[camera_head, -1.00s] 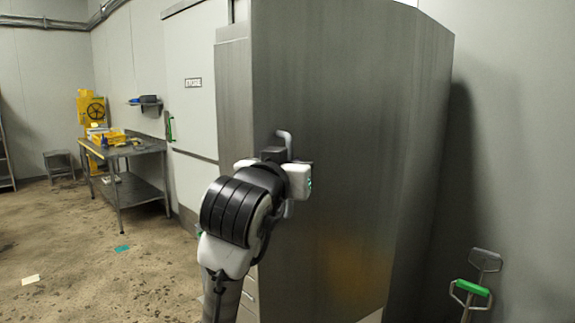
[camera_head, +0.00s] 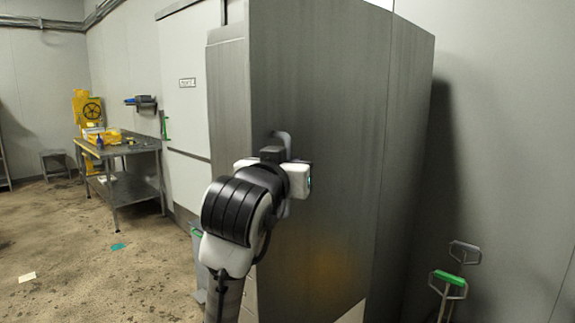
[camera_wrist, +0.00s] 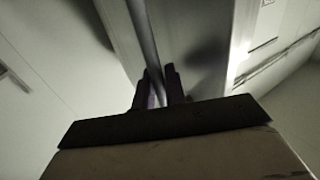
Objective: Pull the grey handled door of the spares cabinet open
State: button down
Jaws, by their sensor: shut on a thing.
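The spares cabinet door (camera_head: 318,95) is a tall grey metal panel in the head view. Its grey bar handle (camera_head: 282,138) stands upright near the door's left edge, and my gripper covers its middle. My gripper (camera_head: 284,165) is at the handle. In the wrist view my gripper's two dark fingers (camera_wrist: 161,90) are on either side of the handle bar (camera_wrist: 143,35), shut on it. The exact contact is dark and partly hidden. The door's right part borders another grey metal face (camera_head: 405,110).
A metal table (camera_head: 135,148) with yellow items stands at the left. A green-handled trolley (camera_head: 449,279) is at the lower right, near the wall. A white door (camera_head: 188,120) is behind the cabinet. Open floor (camera_head: 75,255) lies at the left.

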jog(key=shift+r, duration=0.1)
jog(key=c, duration=1.6)
grip_release()
jog(key=shift+d, duration=0.15)
jog(key=shift+o, duration=0.2)
jog(key=shift+s+a, duration=0.2)
jog(key=shift+s, duration=0.1)
jog(key=b+v, duration=0.3)
jog(key=v, duration=1)
jog(key=shift+b, duration=0.3)
jog(key=shift+s, duration=0.1)
